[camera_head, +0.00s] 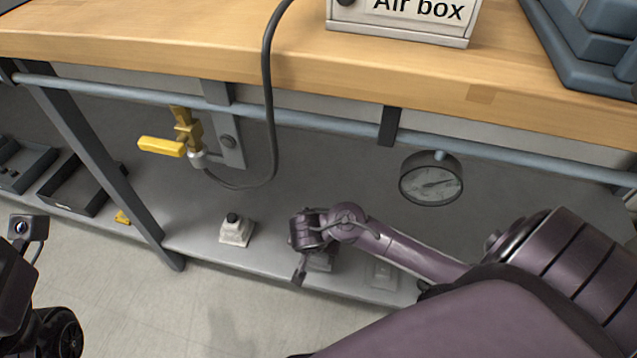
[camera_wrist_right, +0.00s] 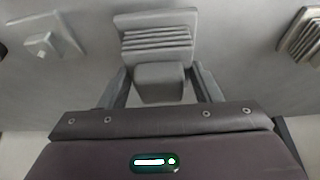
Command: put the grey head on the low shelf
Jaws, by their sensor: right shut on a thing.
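The grey head (camera_head: 322,262) is on or just above the low shelf (camera_head: 275,205), near its front edge, partly hidden by my right gripper (camera_head: 308,262). In the right wrist view the head (camera_wrist_right: 155,40) shows a ribbed, wider part and a blocky grey end. My right gripper (camera_wrist_right: 160,88) has one finger on each side of that block and is shut on it. I cannot tell whether the head touches the shelf. Part of my left arm shows at the left edge of the head view, but its fingers are not visible.
A whitish head with a black knob (camera_head: 236,230) stands left of my right gripper. A pale square piece (camera_head: 382,273) lies to the right. A gauge (camera_head: 431,178), yellow-handled valve (camera_head: 165,146) and hose (camera_head: 270,110) hang below the wooden worktop (camera_head: 180,45). Dark trays (camera_head: 80,188) are left.

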